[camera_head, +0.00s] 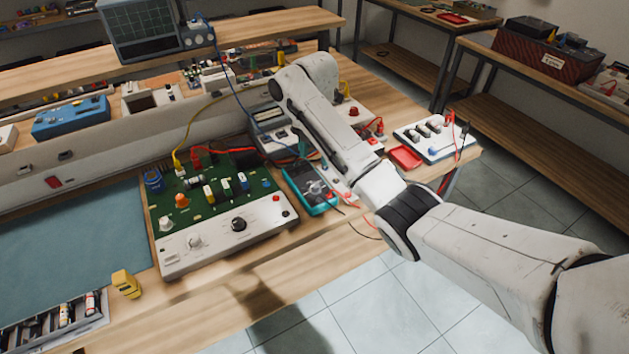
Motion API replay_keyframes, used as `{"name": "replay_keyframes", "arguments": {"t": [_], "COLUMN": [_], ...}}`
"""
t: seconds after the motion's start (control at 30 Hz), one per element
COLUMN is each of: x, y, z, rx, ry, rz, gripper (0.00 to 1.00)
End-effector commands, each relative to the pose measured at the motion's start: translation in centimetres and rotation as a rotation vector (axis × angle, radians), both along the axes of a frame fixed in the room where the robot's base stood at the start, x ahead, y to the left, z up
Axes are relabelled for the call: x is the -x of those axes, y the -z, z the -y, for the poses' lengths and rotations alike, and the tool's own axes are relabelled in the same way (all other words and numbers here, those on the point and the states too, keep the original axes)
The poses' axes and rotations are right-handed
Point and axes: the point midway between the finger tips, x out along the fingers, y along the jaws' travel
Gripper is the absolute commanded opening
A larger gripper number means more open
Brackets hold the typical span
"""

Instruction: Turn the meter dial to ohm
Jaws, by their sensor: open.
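The meter (310,192) is a teal hand-held multimeter lying on the bench, just right of the green circuit board unit. Its dark face carries a round dial (316,187); the dial's setting is too small to read. My arm (335,130) reaches in from the right, arches over the bench beyond the meter and bends at a white joint above it. I see no contact with the dial.
A green circuit board unit (170,260) with knobs stands left of the meter. Red, yellow and blue leads run around it. A red tray (404,157) and a white switch box (432,148) lie to the right. A yellow object (126,283) sits near the front edge.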

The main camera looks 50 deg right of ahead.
Motion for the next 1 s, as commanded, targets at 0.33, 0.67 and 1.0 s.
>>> {"name": "replay_keyframes", "arguments": {"t": [0.33,0.67,1.0], "x": [0.1,0.0,0.0], "y": [5.0,9.8,10.7], "z": [-0.1,0.0,-0.1], "rx": [-0.001,-0.001,0.0], "ry": [-0.001,-0.001,-0.001], "rz": [-0.006,-0.001,0.0], "gripper": [0.54,0.54,0.54]}}
